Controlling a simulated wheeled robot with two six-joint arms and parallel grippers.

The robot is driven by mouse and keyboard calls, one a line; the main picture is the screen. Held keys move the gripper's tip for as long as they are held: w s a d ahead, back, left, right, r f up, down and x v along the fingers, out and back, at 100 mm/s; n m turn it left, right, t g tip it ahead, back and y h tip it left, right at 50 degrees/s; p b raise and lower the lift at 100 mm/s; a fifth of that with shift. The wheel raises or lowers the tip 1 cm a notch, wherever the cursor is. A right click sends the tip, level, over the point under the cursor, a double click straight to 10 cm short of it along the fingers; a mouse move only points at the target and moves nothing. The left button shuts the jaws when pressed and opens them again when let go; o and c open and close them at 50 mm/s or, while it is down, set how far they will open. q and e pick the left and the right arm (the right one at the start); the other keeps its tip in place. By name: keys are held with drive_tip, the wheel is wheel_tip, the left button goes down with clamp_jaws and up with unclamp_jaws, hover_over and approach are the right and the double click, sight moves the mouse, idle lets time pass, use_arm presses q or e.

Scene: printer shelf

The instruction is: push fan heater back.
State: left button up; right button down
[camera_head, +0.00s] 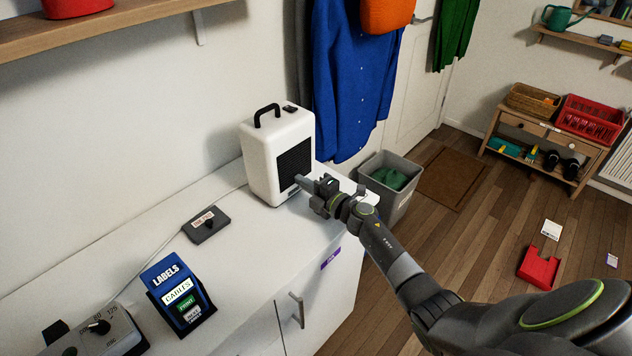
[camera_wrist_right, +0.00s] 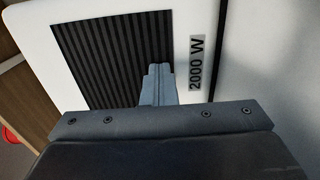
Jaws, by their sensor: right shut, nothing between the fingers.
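The fan heater (camera_head: 263,142) is a white upright box with a black handle on top and a black grille on its front. It stands on the white cabinet top (camera_head: 225,225) near the far end. My right gripper (camera_head: 301,181) is shut and empty, with its fingertips at the lower part of the heater's front. In the right wrist view the shut fingers (camera_wrist_right: 158,84) lie over the lower right of the dark grille (camera_wrist_right: 110,55), beside a "2000 W" label (camera_wrist_right: 196,62). I cannot tell for sure whether they touch. My left gripper is not in view.
A small dark switch box (camera_head: 206,226) with a cord lies left of the heater. A blue label printer (camera_head: 178,293) and a grey device (camera_head: 98,335) stand nearer. A grey bin (camera_head: 392,205) stands beyond the cabinet's end. A blue shirt (camera_head: 352,75) hangs behind the heater.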

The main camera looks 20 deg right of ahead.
drive_tip(key=shift+b+x, duration=0.3)
drive_tip(key=shift+x, duration=0.6)
drive_tip(key=shift+p+v, duration=0.65)
drive_tip(key=shift+v, duration=0.45)
drive_tip(key=shift+p+v, duration=0.75)
drive_tip(key=shift+v, duration=1.65)
